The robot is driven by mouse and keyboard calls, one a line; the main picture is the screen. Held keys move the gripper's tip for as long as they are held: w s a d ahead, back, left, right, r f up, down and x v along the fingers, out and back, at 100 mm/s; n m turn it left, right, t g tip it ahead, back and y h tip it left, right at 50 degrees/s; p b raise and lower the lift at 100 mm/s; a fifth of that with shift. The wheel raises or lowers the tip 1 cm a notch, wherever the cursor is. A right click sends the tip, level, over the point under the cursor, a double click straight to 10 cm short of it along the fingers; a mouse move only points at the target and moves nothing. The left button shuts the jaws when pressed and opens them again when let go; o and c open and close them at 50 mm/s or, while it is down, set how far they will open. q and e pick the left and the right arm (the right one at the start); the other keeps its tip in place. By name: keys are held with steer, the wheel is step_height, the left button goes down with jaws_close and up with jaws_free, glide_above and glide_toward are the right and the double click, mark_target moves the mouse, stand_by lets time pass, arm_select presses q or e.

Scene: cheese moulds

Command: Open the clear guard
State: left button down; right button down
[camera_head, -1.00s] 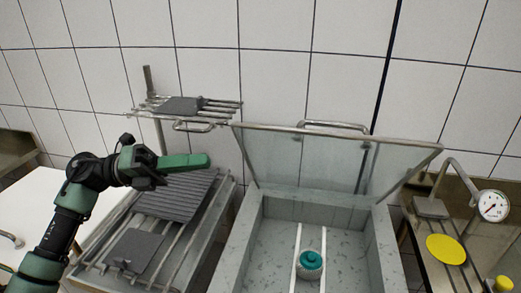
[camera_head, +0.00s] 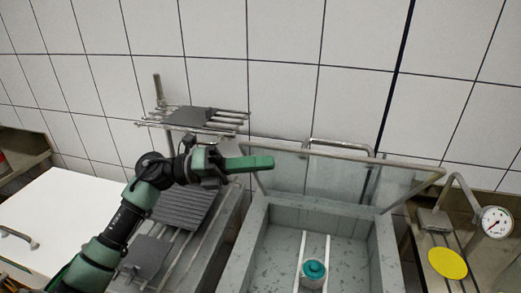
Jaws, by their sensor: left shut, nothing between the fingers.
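The clear guard (camera_head: 330,172) is a transparent panel in a metal frame. It stands raised and tilted at the back of the grey basin (camera_head: 251,232), so the basin is open from above. A bar handle (camera_head: 340,143) shows along its top edge. My left gripper (camera_head: 262,162) has green fingers and is shut and empty. Its fingertips overlap the guard's upper left corner in the picture; I cannot tell whether they touch it. My right gripper is not in view.
A ribbed grey plate (camera_head: 181,208) lies on the rack at left, with a wall shelf (camera_head: 213,121) above. A dial gauge (camera_head: 496,222) and yellow disc (camera_head: 447,262) are at right.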

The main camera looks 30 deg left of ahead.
arm_select(q)
steer(key=shift+w+a+r, duration=0.1)
steer(key=shift+w+r, duration=0.1)
steer(key=shift+w, duration=0.15)
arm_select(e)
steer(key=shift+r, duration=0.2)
